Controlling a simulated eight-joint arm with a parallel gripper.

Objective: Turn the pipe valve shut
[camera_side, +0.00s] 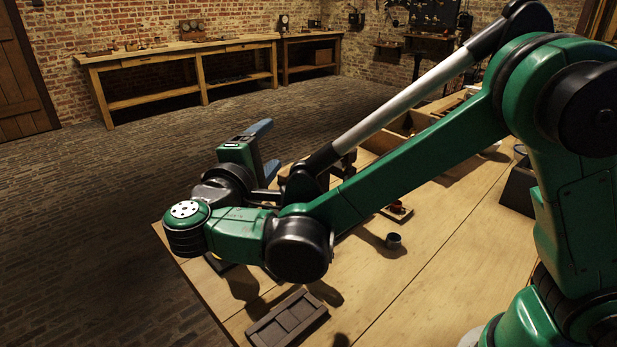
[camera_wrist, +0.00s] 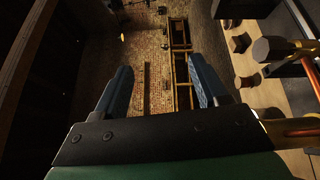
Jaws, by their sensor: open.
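My gripper (camera_side: 268,146) is off the far left side of the workbench in the side view, with its two blue fingers apart and nothing between them. In the wrist view my gripper (camera_wrist: 160,68) also shows open, its fingers pointing toward the floor and brick wall. Copper-coloured piping (camera_wrist: 296,128) with a dark hexagonal fitting runs along the right edge of the wrist view, outside the fingers and apart from them. I cannot make out a valve handle in either view. My arm covers part of the bench in the side view.
A dark box (camera_side: 518,188) stands at the right, partly behind my arm. A second wooden bench (camera_side: 180,58) lines the back wall. Open floor lies left.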

